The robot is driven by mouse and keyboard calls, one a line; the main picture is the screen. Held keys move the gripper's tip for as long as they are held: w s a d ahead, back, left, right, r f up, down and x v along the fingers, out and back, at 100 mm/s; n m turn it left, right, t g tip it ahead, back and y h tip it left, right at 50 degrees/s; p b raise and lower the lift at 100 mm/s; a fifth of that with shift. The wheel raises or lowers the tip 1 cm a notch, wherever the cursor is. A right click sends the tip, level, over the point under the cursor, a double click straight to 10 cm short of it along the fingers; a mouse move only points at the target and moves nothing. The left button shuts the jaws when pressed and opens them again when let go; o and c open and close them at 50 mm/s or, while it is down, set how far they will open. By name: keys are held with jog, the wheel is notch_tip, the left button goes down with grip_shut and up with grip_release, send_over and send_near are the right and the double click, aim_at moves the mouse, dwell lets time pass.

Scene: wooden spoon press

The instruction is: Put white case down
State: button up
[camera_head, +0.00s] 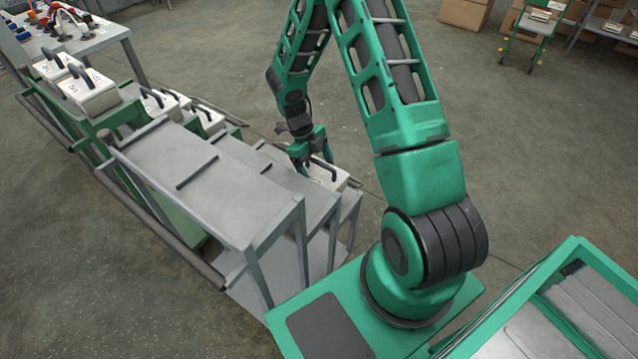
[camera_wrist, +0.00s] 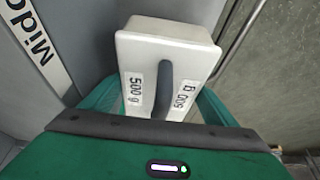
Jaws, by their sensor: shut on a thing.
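My gripper (camera_head: 312,150) is at the right end of the grey metal stand, shut on a white case (camera_head: 328,174). In the wrist view the white case (camera_wrist: 138,52) has a dark handle and two labels reading 500 g. The green fingers flank the case near its handle. The case is beside the grey stand's edge; whether its underside touches a surface is hidden.
A grey stepped metal stand (camera_head: 215,185) fills the left middle. A grey table (camera_head: 75,42) with small items is at the upper left. Open floor (camera_head: 250,50) lies beyond the arm.

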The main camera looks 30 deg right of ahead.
jog(key=shift+f, duration=1.9)
jog(key=o, duration=1.3)
jog(key=shift+o, duration=0.2)
